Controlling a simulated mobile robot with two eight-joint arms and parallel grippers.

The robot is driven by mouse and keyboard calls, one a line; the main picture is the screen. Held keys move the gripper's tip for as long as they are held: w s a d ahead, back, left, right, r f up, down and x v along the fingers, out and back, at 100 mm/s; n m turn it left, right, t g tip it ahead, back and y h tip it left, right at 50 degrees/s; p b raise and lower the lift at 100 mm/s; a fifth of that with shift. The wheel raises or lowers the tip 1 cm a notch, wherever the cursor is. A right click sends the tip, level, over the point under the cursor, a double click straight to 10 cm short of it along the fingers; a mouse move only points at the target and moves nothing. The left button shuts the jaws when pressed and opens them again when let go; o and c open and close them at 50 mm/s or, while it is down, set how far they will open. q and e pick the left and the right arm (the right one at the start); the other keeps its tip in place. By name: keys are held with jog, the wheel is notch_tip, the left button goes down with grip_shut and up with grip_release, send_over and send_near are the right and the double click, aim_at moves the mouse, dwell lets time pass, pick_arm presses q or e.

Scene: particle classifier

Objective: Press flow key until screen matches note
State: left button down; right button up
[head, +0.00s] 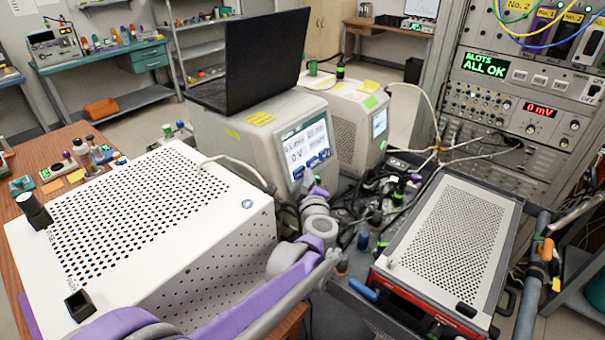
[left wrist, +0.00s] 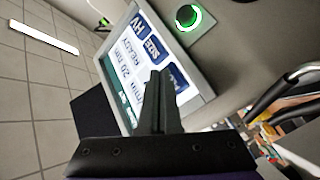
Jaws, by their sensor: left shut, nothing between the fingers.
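The classifier's screen (head: 307,146) faces front on a grey-white box (head: 232,140) in the head view. It shows a reading that looks like "0 V" and a row of blue keys (head: 318,160) along its bottom edge. In the left wrist view the screen (left wrist: 128,50) appears turned, with blue keys and the word READY. My left gripper (head: 309,186) is just below the screen; its shut, empty fingers (left wrist: 158,85) overlap the screen and hide part of the key row. I cannot tell whether they touch it. Yellow notes (head: 261,118) lie on the box top; their writing is unreadable. My right gripper is out of view.
A black laptop (head: 275,60) stands on the box. A white perforated case (head: 150,225) fills the left front, and a red-edged perforated unit (head: 455,235) stands at right. Cables crowd the space between.

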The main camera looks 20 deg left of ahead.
pick_arm(q)
jog(key=shift+w+a, duration=0.1)
jog(key=shift+a, duration=0.55)
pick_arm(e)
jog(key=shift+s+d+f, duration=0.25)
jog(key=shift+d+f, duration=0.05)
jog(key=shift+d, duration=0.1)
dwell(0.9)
pick_arm(q)
jog(key=shift+d+f+b, duration=0.1)
jog(key=shift+b, duration=0.25)
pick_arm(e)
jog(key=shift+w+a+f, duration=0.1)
pick_arm(q)
jog(key=shift+d, duration=0.1)
jog(key=d, duration=0.1)
jog(key=s+d, duration=0.1)
jog(key=d, duration=0.1)
jog(key=shift+s+d+r, duration=0.25)
jog(key=shift+r, duration=0.15)
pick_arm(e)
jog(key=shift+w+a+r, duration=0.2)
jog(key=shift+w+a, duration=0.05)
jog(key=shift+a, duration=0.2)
pick_arm(q)
jog(key=shift+r, duration=0.1)
